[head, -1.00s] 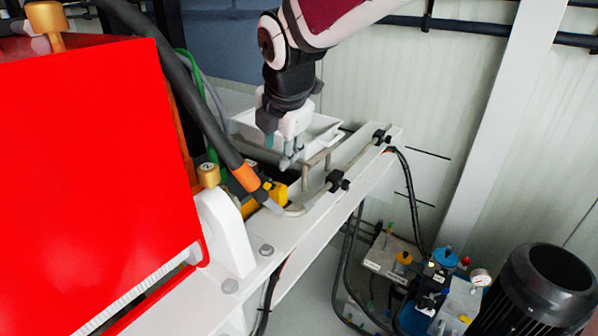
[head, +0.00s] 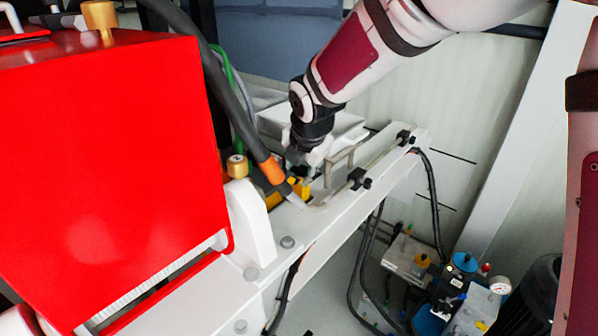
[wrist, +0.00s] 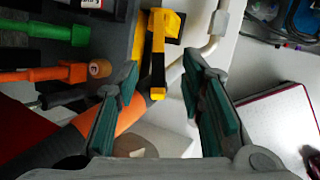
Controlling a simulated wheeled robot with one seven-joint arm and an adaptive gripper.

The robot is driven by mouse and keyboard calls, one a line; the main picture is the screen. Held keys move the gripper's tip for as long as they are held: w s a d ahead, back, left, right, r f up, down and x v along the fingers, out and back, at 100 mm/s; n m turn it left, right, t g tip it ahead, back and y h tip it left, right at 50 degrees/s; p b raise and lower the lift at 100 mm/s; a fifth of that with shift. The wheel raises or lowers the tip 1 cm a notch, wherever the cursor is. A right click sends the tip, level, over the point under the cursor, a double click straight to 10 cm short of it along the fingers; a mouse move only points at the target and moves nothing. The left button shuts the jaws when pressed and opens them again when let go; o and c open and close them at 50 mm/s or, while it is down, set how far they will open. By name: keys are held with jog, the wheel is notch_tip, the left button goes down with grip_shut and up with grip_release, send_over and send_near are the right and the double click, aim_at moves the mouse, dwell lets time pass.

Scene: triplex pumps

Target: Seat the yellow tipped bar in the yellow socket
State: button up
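A yellow and black bar-like piece (wrist: 158,60) stands between my gripper's fingertips in the wrist view, its yellow end toward me. It appears to rise from a dark block and yellow base (wrist: 138,28); I cannot tell whether that base is the yellow socket. In the head view a yellow part (head: 300,187) shows just below my gripper (head: 308,170), by the white beam. In the wrist view my gripper (wrist: 160,70) is open, its teal-padded fingers on either side of the yellow piece, with visible gaps. Contact and depth are unclear.
A green-ended bar (wrist: 40,32) and an orange-ended bar (wrist: 45,75) lie left in the wrist view. A thick black hose with an orange band (head: 270,170) passes close left of my gripper. A red housing (head: 110,170) fills the left; a white beam (head: 330,225) runs below.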

aim_at(297, 178)
jog(key=shift+p+x, duration=0.5)
jog(key=shift+x, duration=1.85)
jog(key=shift+a, duration=0.15)
grip_shut()
